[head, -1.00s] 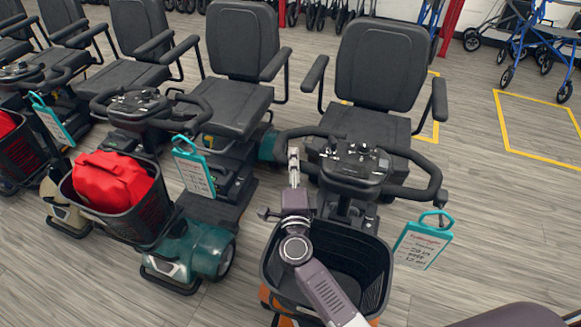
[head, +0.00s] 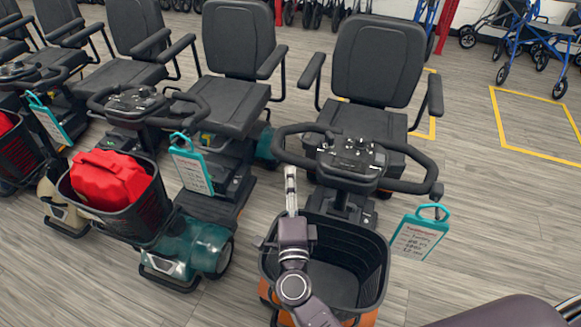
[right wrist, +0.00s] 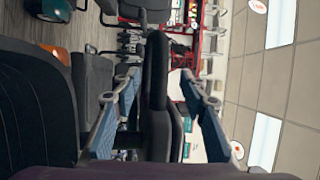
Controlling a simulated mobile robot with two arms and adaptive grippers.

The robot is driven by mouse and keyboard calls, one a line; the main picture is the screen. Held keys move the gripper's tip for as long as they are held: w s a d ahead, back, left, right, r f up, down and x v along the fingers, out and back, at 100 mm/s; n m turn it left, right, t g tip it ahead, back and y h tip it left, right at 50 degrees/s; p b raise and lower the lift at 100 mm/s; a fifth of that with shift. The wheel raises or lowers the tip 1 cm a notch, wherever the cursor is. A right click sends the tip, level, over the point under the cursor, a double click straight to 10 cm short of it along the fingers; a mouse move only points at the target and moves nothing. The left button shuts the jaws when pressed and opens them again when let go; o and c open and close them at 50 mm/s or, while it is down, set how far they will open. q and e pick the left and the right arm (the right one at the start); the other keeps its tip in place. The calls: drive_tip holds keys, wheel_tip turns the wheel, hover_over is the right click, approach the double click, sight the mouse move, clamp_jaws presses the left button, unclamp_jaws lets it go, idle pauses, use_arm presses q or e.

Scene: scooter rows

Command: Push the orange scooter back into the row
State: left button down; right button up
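The orange scooter (head: 369,318) stands at the right end of the row, with a black seat, loop handlebar (head: 420,165) and empty front basket (head: 372,258). Orange bodywork shows only at the bottom of the head view. A teal tag (head: 418,234) hangs at its right handlebar end. My right gripper (head: 290,178) is over the basket's left rear edge, just below the left handlebar loop. In the right wrist view its two blue-padded fingers (right wrist: 164,108) are spread, with a dark rounded bar in view between them. Contact cannot be told. My left gripper is out of view.
A teal scooter (head: 190,248) with a red bag (head: 112,180) in its basket stands close on the left, more scooters beyond. Yellow floor outlines (head: 505,145) and a blue rollator (head: 535,45) are at right. Floor right of the orange scooter is clear.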

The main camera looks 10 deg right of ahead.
drive_tip(key=s, duration=0.2)
drive_tip(key=s+a, duration=0.1)
drive_tip(key=s, duration=0.1)
drive_tip(key=shift+s, duration=0.1)
idle(0.4)
